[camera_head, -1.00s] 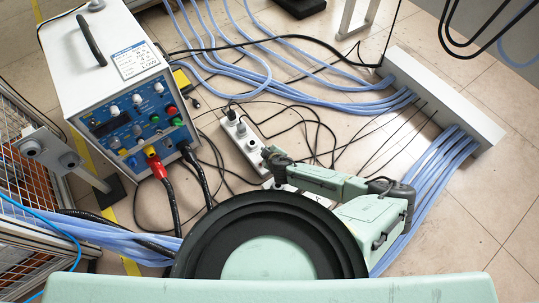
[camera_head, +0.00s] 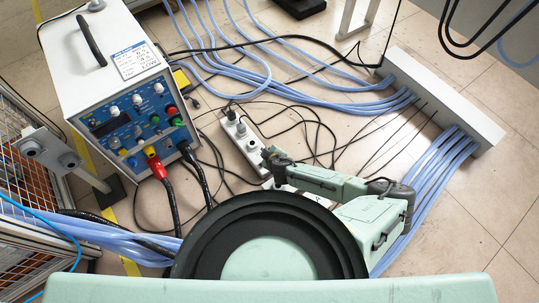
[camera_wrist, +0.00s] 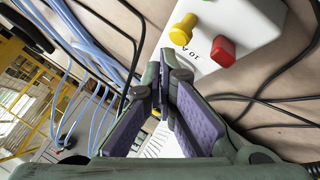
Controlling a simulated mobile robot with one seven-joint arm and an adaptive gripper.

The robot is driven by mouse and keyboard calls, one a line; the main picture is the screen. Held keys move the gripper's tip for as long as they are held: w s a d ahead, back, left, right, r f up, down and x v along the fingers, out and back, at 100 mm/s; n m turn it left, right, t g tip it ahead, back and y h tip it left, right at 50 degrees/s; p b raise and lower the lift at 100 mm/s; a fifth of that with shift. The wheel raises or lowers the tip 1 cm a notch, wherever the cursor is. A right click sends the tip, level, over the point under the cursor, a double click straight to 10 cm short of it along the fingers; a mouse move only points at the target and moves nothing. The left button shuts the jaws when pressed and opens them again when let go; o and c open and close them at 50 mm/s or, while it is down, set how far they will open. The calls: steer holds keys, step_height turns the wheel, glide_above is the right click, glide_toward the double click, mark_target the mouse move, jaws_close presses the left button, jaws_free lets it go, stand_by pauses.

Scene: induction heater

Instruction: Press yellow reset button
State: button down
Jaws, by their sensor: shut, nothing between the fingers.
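The yellow button (camera_wrist: 183,28) is a round knob standing up from a white box (camera_wrist: 205,72) in the wrist view. A clear gap shows between the fingertips and the button in the picture; the depth is hard to judge. In the head view my arm covers most of the white box and the yellow button is hidden.
The induction heater (camera_head: 120,85) stands at the left with coloured knobs and thick red and black cables. A white power strip (camera_head: 243,145) and loose black cables lie on the floor by my arm. Blue hoses (camera_head: 340,105) run to a white manifold (camera_head: 440,100) at the right.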

steer(key=shift+f, duration=0.4)
steer(key=shift+f+b, duration=0.8)
steer(key=shift+f, duration=0.15)
stand_by(0.7)
stand_by(0.4)
steer(key=shift+r+p, duration=1.35)
step_height(320, 180, up, 5)
steer(key=p, duration=0.5)
steer(key=shift+r, duration=0.1)
